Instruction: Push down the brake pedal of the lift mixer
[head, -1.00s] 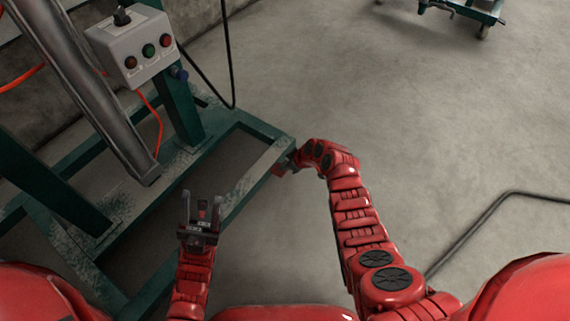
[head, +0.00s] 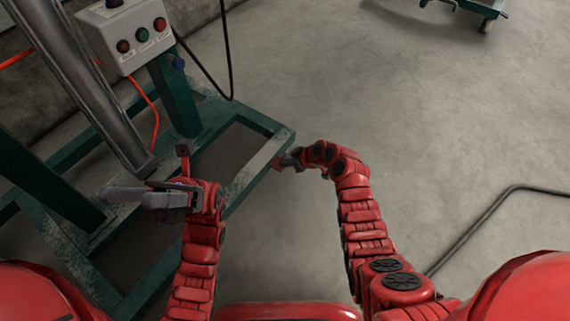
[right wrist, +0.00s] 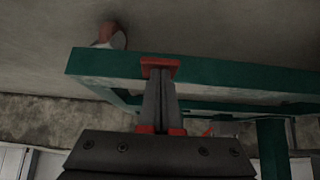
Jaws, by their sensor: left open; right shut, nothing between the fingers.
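The lift mixer's green base frame (head: 252,172) stands at the left in the head view. My right gripper (head: 288,158) is at the frame's near right corner, shut, with nothing between its fingers.
A control box (head: 128,35) with coloured buttons and a grey metal column (head: 85,85) rise at the left. A black cable (head: 227,60) hangs behind. A green wheeled frame (head: 485,8) stands at the top right. A dark bent bar (head: 480,222) lies at the right. The middle floor is clear.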

